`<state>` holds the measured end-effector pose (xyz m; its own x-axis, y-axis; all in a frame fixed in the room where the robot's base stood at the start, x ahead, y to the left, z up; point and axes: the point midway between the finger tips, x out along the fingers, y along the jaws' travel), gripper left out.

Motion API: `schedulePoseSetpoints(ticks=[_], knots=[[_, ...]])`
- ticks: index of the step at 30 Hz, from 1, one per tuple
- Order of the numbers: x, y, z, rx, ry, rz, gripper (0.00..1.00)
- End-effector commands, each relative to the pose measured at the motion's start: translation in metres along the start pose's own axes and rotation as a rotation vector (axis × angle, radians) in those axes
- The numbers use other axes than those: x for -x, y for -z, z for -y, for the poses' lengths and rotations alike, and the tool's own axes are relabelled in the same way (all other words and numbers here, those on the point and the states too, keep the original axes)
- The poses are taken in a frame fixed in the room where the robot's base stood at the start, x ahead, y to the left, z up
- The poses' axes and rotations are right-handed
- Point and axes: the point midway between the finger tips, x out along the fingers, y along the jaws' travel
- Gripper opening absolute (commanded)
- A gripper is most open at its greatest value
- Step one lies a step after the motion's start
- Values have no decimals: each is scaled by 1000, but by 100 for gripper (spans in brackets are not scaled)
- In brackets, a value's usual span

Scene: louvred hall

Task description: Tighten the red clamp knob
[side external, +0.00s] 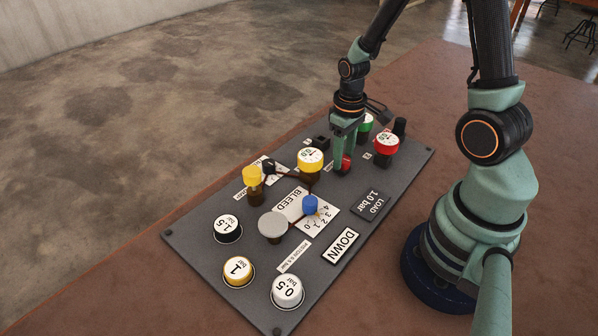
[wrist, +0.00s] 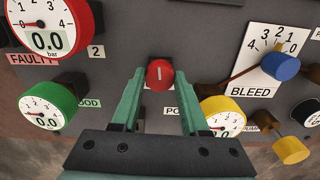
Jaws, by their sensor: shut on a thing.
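The red clamp knob (wrist: 160,74) is a small round red knob with a pale upright mark on its face. It sits on the dark grey panel (wrist: 125,40) in the wrist view. In the side view the knob (side external: 347,161) is partly hidden by my fingers. My gripper (wrist: 160,84) is shut on the knob, one green finger at its left and one at its right. In the side view my gripper (side external: 343,160) points down at the panel. A label below the knob is partly covered by a finger.
A red gauge (side external: 387,144) and a green gauge (side external: 364,125) stand close to my gripper. A yellow gauge (side external: 310,161) is on its other side. The blue BLEED knob (side external: 310,204), grey round cap (side external: 272,226) and yellow knob (side external: 252,175) stand farther along the panel.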

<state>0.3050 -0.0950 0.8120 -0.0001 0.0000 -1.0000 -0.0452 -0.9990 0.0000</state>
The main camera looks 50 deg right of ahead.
Motion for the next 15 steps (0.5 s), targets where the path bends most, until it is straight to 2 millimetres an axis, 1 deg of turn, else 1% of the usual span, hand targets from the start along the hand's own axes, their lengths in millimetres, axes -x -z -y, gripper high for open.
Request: schedulePoseSetpoints(ticks=[3, 6, 15], knots=[[0, 0, 0, -83, 0, 0, 0], [0, 0, 0, -120, 0, 0, 0], [0, 0, 0, -130, 0, 0, 0]])
